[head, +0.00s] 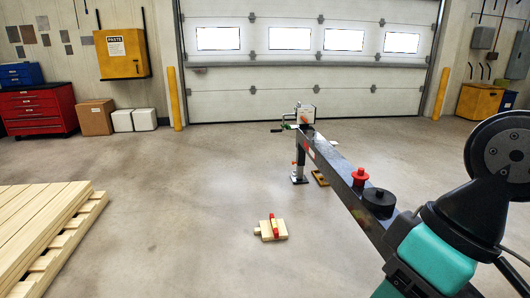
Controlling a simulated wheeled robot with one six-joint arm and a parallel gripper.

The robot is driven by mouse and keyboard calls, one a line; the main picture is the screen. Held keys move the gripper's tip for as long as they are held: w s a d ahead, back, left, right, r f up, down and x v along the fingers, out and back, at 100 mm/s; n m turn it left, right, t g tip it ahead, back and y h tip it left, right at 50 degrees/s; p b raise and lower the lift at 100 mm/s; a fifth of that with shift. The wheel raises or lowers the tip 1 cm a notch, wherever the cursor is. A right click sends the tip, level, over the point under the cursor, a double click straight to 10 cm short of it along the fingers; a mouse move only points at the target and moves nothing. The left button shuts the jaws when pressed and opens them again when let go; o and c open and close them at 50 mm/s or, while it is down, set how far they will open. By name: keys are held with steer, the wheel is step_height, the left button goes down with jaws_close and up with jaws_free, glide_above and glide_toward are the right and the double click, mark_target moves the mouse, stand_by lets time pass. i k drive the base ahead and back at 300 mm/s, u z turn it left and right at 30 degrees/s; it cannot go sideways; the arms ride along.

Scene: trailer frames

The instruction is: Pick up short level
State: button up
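A small red bar (274,226), which looks like the short level, lies across a pale wooden block (267,231) on the open floor at the lower middle. It is small in the head view, and I cannot make out any vials or markings on it. My arm, with teal and black links, fills the right side of the picture. My gripper does not show in this view.
A dark trailer beam (335,170) runs from the middle to the lower right, carrying a red knobbed part (360,177) and a black disc (379,203). A jack leg (299,165) stands at its far end. Stacked lumber (40,225) lies at left. The floor around the block is clear.

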mark_target(276, 233)
steer(key=i, duration=3.9)
steer(key=u, duration=0.2)
